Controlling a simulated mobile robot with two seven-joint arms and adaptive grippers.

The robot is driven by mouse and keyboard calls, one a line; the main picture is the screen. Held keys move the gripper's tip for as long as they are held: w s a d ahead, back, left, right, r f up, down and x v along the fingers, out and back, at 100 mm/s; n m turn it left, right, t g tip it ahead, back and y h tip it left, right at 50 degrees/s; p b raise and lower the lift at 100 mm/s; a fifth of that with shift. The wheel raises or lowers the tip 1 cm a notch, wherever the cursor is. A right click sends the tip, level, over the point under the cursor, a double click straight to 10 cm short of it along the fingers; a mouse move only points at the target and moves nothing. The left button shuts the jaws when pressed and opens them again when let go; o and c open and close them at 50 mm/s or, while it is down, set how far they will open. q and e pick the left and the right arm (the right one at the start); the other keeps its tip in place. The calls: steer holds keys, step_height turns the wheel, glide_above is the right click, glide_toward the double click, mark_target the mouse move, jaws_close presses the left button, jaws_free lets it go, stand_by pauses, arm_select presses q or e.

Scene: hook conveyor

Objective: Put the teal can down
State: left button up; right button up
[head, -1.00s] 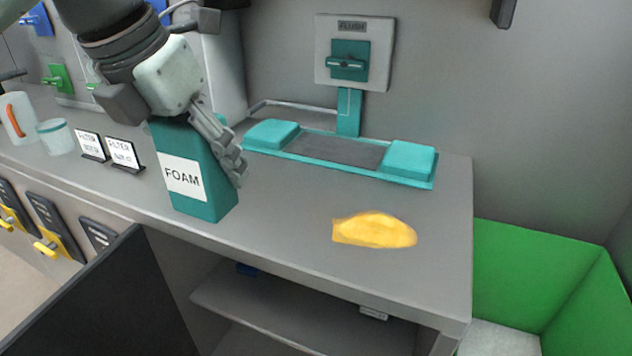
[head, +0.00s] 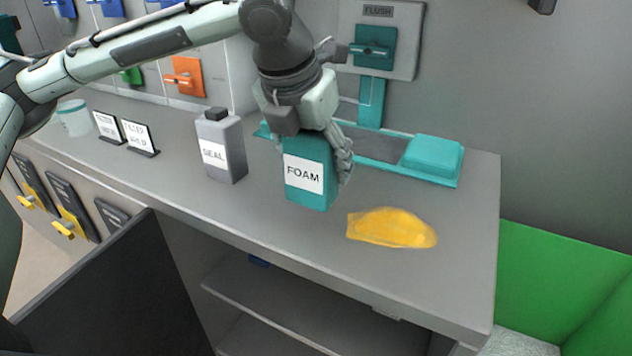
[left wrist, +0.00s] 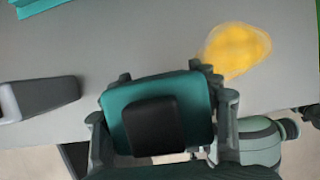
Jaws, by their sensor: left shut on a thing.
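The teal can (head: 318,195), with a white label reading FOAM, is upright over the grey counter, left of a yellow spill (head: 392,228). My left gripper (head: 340,158) is shut on it from above and behind. I cannot tell whether its base touches the counter. In the left wrist view the can's teal top (left wrist: 118,95) and black cap (left wrist: 152,125) sit between the fingers, and the yellow spill (left wrist: 235,48) lies beyond to the upper right. My right gripper is not in view.
A grey can (head: 224,135) labelled SEAL stands left of the teal can. Behind is a teal-edged tray (head: 433,157) under the FLUSH panel (head: 376,45). Small filter signs (head: 139,138) stand at left. The counter's right end (head: 475,220) is bare, with a green bin (head: 555,285) beyond.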

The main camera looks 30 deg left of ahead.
mark_target(316, 181)
arm_select(q)
step_height(316, 181, down, 3)
steer(key=shift+r, duration=0.1)
steer(key=shift+f+b, duration=0.3)
steer(key=shift+f, duration=0.1)
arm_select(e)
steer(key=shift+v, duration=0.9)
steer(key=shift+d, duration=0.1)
arm_select(q)
steer(key=o, duration=1.4)
steer(key=shift+f, duration=0.1)
steer(key=shift+c, duration=0.2)
steer(key=shift+o, duration=0.6)
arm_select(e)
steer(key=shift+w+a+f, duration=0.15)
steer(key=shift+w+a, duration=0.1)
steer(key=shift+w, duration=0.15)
